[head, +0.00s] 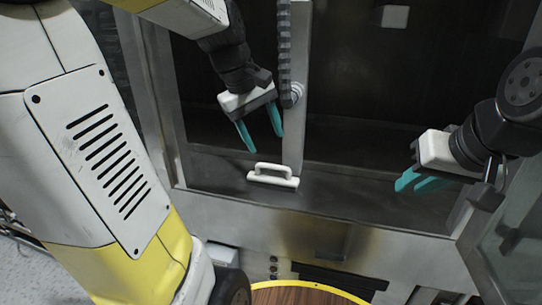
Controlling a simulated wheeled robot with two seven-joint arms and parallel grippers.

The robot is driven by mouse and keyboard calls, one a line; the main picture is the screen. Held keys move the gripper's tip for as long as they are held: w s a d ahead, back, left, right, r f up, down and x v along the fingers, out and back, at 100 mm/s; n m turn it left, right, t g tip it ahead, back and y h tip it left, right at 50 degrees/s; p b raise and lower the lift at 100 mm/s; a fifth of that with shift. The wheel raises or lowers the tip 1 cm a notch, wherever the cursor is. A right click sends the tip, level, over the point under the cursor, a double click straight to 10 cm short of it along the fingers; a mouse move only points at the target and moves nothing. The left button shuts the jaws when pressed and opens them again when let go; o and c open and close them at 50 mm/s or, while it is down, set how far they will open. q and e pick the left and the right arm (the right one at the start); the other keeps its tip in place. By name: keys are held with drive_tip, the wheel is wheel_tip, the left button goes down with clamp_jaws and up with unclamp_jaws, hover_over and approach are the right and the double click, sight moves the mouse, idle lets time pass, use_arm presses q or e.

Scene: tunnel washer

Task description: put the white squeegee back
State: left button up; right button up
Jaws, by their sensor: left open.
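The white squeegee (273,178) lies on the dark metal ledge at the front of the washer opening, its looped handle facing up. My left gripper (265,143) hangs just above and slightly left of the squeegee, its teal fingers apart and pointing down. The fingers are empty and do not appear to touch the squeegee. My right gripper (422,183) is at the right side of the opening, over the ledge, with nothing visible in it. Its teal fingers overlap in this view, so their gap is unclear.
A vertical metal post (296,90) with a dark ribbed hose stands right behind the squeegee. A small white block (394,16) shows in the dark interior. Metal frames bound the opening on both sides. A round wooden top with a yellow rim (305,294) is at the bottom. The ledge right of the squeegee is clear.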

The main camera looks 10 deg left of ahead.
use_arm(q)
drive_tip(key=s+d+m+t, duration=0.2)
drive_tip(key=s+m+t, duration=0.1)
drive_tip(key=s+m, duration=0.5)
drive_tip(key=s, duration=0.3)
drive_tip(key=shift+s+f+m+y, duration=0.25)
drive_tip(key=shift+s+m+y, duration=0.05)
drive_tip(key=shift+m, duration=0.1)
